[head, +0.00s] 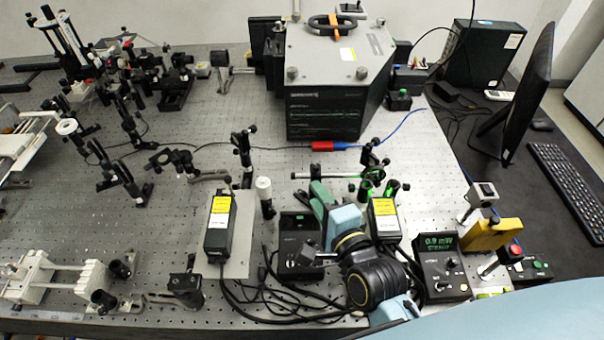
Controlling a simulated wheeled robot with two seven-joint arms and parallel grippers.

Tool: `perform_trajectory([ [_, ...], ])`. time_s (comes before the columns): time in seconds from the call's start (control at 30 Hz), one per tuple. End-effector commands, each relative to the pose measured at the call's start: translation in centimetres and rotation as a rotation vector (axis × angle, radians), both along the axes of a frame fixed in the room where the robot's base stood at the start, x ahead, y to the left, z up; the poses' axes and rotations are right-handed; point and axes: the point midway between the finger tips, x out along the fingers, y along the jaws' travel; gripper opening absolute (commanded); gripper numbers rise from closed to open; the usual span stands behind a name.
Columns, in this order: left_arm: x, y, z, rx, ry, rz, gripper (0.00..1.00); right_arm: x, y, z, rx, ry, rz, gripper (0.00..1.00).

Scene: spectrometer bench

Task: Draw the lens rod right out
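My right arm comes in from the lower right, and its black wrist and pale blue link lead up to my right gripper (320,194). Only a grey-green part of the gripper shows, and its fingertips cannot be made out. Just right of it and beyond stands a dark round lens mount on a post (372,158), which looks like the lens rod. It seems upright above a green-lit post holder (365,189). A second green-lit holder (391,188) stands to its right. I cannot tell whether the gripper touches the rod. My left gripper is out of view.
Black boxes with yellow labels (219,228) (383,218) and a power meter (441,266) flank my arm. Cables lie in front. A large grey-topped instrument (329,90) stands behind. The perforated bench (215,135) is clearer at centre left. A monitor (525,85) stands right.

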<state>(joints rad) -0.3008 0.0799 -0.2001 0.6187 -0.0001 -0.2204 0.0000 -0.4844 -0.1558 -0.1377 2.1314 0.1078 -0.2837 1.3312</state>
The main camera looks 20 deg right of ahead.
Motion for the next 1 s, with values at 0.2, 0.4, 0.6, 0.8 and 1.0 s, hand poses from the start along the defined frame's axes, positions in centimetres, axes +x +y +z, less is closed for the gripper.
perform_trajectory([
  [0.2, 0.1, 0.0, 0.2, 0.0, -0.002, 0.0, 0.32, 4.2, 0.5, -0.7, 0.0, -0.001, 0.0, 0.33],
  [0.4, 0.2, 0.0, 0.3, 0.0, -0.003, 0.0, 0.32, 7.0, 0.9, -1.3, 0.001, 0.001, 0.001, 0.33],
  [0.6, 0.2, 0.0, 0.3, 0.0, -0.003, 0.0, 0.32, 8.2, 1.0, -1.5, 0.002, 0.001, 0.0, 0.33],
  [0.8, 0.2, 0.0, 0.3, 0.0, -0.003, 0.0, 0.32, 8.3, 1.0, -1.6, 0.002, 0.001, 0.0, 0.33],
  [1.0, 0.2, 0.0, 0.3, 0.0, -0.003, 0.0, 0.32, 8.3, 1.0, -1.6, 0.002, 0.001, 0.0, 0.19],
])
